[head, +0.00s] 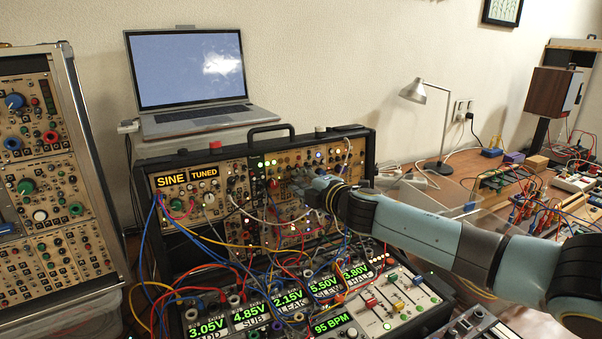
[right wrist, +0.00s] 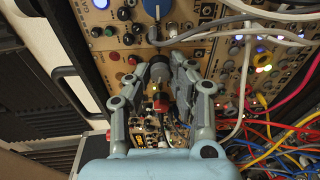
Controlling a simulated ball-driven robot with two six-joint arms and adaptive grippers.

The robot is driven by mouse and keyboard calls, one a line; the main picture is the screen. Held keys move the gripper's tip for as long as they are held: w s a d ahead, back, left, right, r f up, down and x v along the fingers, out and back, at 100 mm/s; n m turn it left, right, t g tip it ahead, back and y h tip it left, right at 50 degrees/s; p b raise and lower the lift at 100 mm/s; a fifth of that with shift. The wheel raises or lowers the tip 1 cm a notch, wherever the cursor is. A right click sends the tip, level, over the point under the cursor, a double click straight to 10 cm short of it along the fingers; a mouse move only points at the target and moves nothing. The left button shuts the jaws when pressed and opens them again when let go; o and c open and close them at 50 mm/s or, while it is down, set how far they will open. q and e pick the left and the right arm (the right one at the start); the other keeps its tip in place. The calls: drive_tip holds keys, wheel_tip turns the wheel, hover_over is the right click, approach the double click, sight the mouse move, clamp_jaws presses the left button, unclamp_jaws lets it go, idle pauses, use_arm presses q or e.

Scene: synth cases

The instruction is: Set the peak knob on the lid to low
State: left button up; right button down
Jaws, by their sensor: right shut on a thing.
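The upright lid (head: 222,151) of the black synth case carries panels full of small knobs, jacks and lights in the head view. The right gripper (head: 300,186) reaches in from the right and is at the lid's panel, covering part of it. In the right wrist view the two fingers of the right gripper (right wrist: 158,82) are closed around a small dark knob (right wrist: 160,71) on the tan panel. Its label and pointer cannot be read, so I cannot tell its setting. A red knob or cap (right wrist: 158,106) shows just below it. The left gripper is not in view.
Patch cables (head: 205,240) in several colours hang across the lid and lower panel. A laptop (head: 188,68) stands behind the case. Another synth rack (head: 40,190) stands at left; a desk lamp (head: 428,88) stands at right.

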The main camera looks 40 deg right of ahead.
drive_tip(key=shift+n+p, duration=0.75)
drive_tip(key=shift+n, duration=0.35)
drive_tip(key=shift+f, duration=0.1)
drive_tip(key=c, duration=1.2)
unclamp_jaws()
drive_tip(key=v, duration=1.2)
drive_tip(key=shift+a, duration=0.1)
drive_tip(key=shift+s, duration=0.1)
